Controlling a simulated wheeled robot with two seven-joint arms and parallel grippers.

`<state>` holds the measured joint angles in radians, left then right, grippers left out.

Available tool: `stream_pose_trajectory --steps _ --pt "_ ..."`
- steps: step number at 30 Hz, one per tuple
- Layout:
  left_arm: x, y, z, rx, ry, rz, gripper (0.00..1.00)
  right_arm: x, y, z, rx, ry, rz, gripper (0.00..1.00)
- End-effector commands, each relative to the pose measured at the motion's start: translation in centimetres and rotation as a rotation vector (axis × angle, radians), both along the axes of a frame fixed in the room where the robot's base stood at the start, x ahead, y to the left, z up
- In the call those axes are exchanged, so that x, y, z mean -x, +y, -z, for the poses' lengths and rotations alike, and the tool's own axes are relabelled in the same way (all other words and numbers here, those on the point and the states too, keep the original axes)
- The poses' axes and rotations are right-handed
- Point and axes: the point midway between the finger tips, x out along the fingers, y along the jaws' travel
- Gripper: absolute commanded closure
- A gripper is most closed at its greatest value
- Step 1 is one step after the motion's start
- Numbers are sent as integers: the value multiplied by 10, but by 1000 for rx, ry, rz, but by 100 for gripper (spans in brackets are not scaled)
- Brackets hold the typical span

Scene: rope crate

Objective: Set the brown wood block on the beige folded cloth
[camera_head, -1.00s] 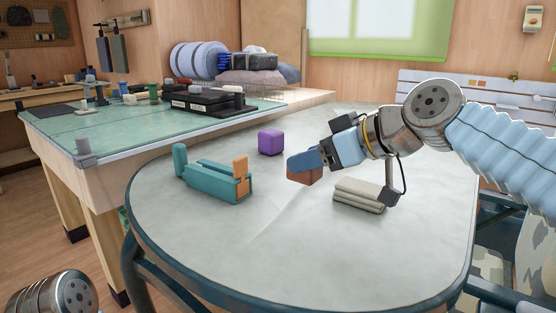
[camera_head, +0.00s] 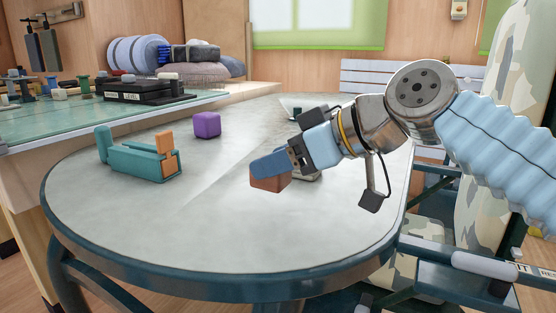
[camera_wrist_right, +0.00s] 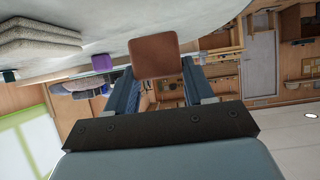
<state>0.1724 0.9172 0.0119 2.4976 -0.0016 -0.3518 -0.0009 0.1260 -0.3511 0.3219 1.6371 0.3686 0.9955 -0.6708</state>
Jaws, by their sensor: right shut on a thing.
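The brown wood block (camera_head: 270,184) is held in my right gripper (camera_head: 268,168), which is shut on it. It appears to be above the round grey table. In the right wrist view the block (camera_wrist_right: 155,55) sits between the two fingers. The beige folded cloth (camera_head: 310,177) lies on the table behind the gripper, mostly hidden by it in the head view. In the right wrist view the folded cloth (camera_wrist_right: 38,42) shows at the upper left, apart from the block. My left gripper is out of view.
A purple cube (camera_head: 207,124) and a teal toy-like clamp with an orange part (camera_head: 140,160) stand on the round table (camera_head: 200,235) to the left. The table's front is bare. A camouflage-patterned chair (camera_head: 500,110) stands at the right. A green-topped workbench (camera_head: 60,130) is behind left.

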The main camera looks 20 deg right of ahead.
Motion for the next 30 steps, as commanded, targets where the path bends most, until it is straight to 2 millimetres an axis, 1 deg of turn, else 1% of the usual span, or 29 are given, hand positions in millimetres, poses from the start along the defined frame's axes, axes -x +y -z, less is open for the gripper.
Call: stream_pose_trajectory --steps 5,20,30 --pt "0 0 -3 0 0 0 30 -15 -10 0 -2 3 1 77" --pt "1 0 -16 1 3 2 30 -72 -49 0 0 3 1 77" --pt "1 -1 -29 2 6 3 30 -111 -76 0 -1 3 1 77"
